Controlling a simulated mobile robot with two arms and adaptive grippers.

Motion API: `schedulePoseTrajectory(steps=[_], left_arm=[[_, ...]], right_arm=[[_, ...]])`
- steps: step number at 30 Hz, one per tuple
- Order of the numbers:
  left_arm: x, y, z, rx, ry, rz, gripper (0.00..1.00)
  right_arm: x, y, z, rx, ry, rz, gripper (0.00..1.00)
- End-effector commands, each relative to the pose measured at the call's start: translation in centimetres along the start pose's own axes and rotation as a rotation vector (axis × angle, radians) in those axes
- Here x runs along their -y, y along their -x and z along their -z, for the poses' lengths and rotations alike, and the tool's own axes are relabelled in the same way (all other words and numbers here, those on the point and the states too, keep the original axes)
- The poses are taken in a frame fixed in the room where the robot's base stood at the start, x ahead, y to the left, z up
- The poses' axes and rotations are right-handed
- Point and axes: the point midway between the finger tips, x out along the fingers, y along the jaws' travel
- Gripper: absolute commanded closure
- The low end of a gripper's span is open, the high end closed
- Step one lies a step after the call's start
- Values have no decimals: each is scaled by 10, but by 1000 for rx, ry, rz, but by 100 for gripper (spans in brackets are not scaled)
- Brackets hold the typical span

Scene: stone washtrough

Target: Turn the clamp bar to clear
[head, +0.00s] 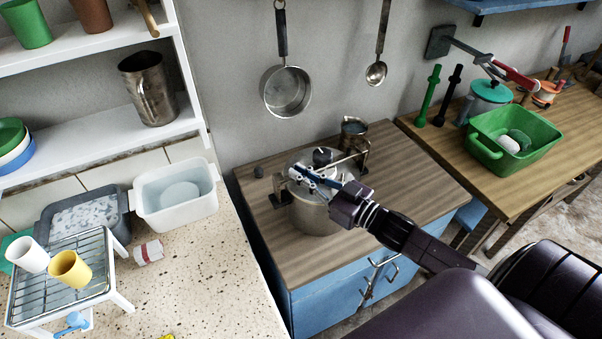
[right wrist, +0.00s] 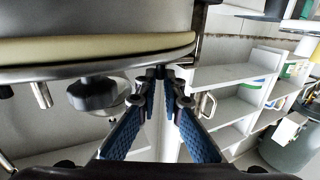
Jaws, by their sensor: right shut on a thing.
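A steel pressure pot (head: 314,218) stands on the wooden top of the blue cabinet. A thin metal clamp bar (head: 346,158) lies across its lid, and a dark knob (head: 323,155) sits over the lid's middle. My right gripper (head: 301,175) reaches in from the lower right over the lid. In the right wrist view its blue-padded fingers (right wrist: 166,78) come close together beside the pot's rim (right wrist: 110,52), shut on the bar's end. The fingers mostly hide the held end. My left gripper is not in view.
A metal jug (head: 354,130) stands just behind the pot. A saucepan (head: 286,92) and a ladle (head: 376,72) hang on the wall above. The wooden top (head: 415,185) is clear to the pot's right. A green basin (head: 512,140) stands on the right-hand table.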

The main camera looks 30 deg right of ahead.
Motion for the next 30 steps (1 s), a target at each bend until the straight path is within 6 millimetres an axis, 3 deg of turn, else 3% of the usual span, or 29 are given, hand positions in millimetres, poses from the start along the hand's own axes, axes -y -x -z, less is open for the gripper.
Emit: schedulePoseTrajectory(steps=[13, 30], left_arm=[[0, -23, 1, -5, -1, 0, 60], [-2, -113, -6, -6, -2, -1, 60]], right_arm=[[-4, 20, -4, 3, 10, 271, 100], [-14, 48, -6, -4, 8, 674, 100]])
